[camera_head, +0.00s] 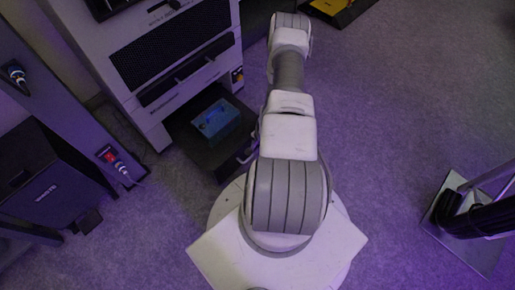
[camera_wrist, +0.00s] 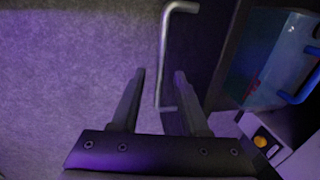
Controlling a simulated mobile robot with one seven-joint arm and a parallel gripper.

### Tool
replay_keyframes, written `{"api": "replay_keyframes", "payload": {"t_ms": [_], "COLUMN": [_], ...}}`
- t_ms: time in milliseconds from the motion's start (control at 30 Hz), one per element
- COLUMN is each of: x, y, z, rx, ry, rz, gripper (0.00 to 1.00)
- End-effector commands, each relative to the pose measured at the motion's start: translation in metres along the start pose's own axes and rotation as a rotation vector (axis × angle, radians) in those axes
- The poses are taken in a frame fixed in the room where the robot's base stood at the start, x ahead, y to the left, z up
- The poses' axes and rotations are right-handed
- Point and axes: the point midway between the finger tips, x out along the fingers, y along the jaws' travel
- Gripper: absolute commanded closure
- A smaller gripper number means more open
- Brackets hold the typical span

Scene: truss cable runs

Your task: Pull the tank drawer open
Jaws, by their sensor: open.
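The tank drawer (camera_head: 198,145) is a dark tray low in the white cabinet, and it stands out from the cabinet's front. A translucent blue tank (camera_head: 215,119) sits in it; in the wrist view the tank (camera_wrist: 272,62) has a blue handle. The drawer's pale metal bar handle (camera_head: 247,155) is on its front edge. In the wrist view my gripper (camera_wrist: 160,76) is open, with its fingers on either side of the lower part of the handle (camera_wrist: 164,50). I cannot tell whether a finger touches it. My gripper is hidden behind my arm in the head view.
The white cabinet (camera_head: 150,88) with dark vented panels stands upper left. A sloping grey beam (camera_head: 70,110) and a black box (camera_head: 50,185) are at left. A metal-plated stand (camera_head: 470,240) is at lower right. Carpet on the right is mostly clear.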

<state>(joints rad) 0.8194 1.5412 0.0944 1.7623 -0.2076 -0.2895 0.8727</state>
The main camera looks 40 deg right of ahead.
Motion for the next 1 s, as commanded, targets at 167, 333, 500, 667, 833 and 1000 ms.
{"api": "replay_keyframes", "payload": {"t_ms": [167,333,500,667,833,1000], "x": [-0.045,-0.087,-0.125,-0.150,-0.161,-0.162], "y": [-0.002,-0.002,-0.001,-0.001,0.000,0.000], "z": [-0.001,-0.001,-0.001,-0.001,0.000,0.000], "rx": [0.001,0.002,0.003,0.001,0.000,0.001], "ry": [0.001,0.001,0.001,0.001,0.000,0.000], "rz": [-0.001,-0.001,-0.001,-0.001,0.000,0.000], "gripper": [0.55,0.55,0.55,0.55,0.55,0.55]}}
